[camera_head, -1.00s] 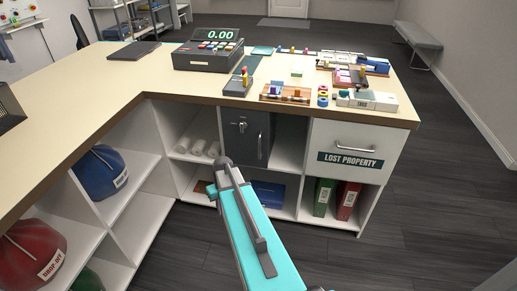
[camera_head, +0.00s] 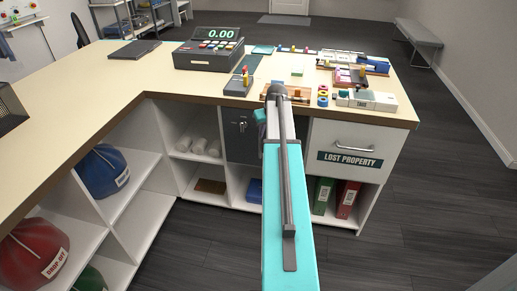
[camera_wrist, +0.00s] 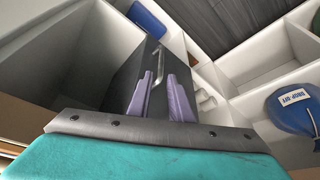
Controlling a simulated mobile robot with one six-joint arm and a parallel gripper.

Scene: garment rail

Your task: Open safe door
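The dark grey safe door (camera_head: 238,140) is in a cubby under the counter and looks shut. A key (camera_head: 241,126) shows in its upper part. My arm covers the door's right side and its handle in the head view. In the wrist view, the dark door (camera_wrist: 122,82) lies ahead with its silver bar handle (camera_wrist: 157,66). My gripper (camera_wrist: 162,96) shows two purple fingers, spread apart and with nothing between them. The handle appears just beyond the fingertips, in line with the gap; I see no clear contact.
The counter (camera_head: 130,72) overhangs the cubbies. The lost property drawer (camera_head: 345,150) with its handle is right of the safe. Red and green binders (camera_head: 347,198) stand below it. White rolls (camera_head: 199,146) lie left of the safe.

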